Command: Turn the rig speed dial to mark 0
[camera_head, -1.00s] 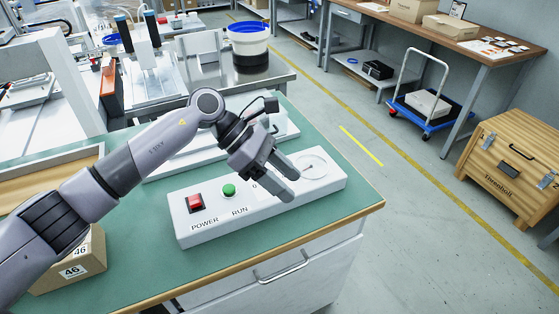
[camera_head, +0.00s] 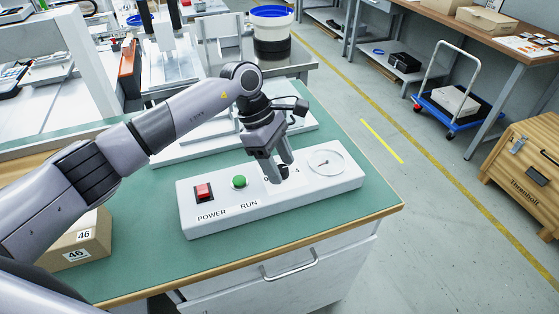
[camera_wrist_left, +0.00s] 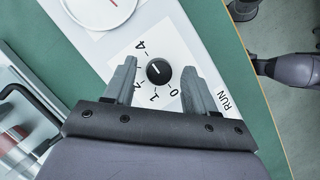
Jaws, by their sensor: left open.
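The rig speed dial is a small black knob (camera_wrist_left: 158,71) with a short white pointer line, on a white label plate. In the left wrist view the marks 4, 1 and 0 show around it; others are partly hidden by a finger. The pointer seems to lean toward the upper left, away from 0, but the exact mark is unclear. My left gripper (camera_head: 279,172) is open above the control box (camera_head: 223,222). In the left wrist view its fingers (camera_wrist_left: 158,80) appear on either side of the knob, with gaps. In the head view they partly hide the dial. My right gripper is not in view.
The box also carries a red POWER switch (camera_head: 204,192), a green RUN button (camera_head: 239,181) and a round gauge (camera_head: 326,162). A cardboard box (camera_head: 82,240) marked 46 stands at the left on the green bench top (camera_head: 150,268). The bench front is clear.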

